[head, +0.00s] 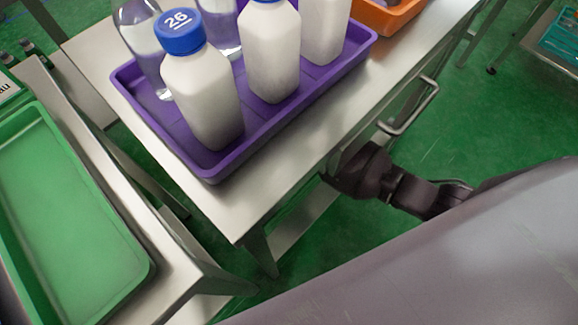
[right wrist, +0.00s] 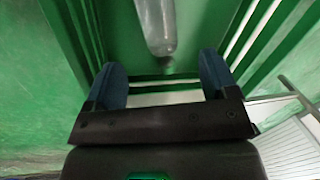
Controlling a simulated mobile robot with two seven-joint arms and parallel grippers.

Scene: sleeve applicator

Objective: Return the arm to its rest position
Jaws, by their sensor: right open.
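My right gripper (right wrist: 163,78) shows in the right wrist view with its two blue-padded fingers spread apart and nothing between them. In the head view a dark arm (head: 410,190) of mine, likely the right one, reaches in from the right. Its far end is at the near edge of the metal cart (head: 285,165), below the top, and its fingers cannot be made out there. My left gripper is in neither view.
A purple tray (head: 215,172) on the cart holds white bottles (head: 203,100) and clear ones. A green tray (head: 70,215) lies on a bench at left. An orange bin (head: 388,15) stands behind. A metal handle (head: 412,108) juts out near my arm. A pale cylinder (right wrist: 157,25) is beyond my fingers.

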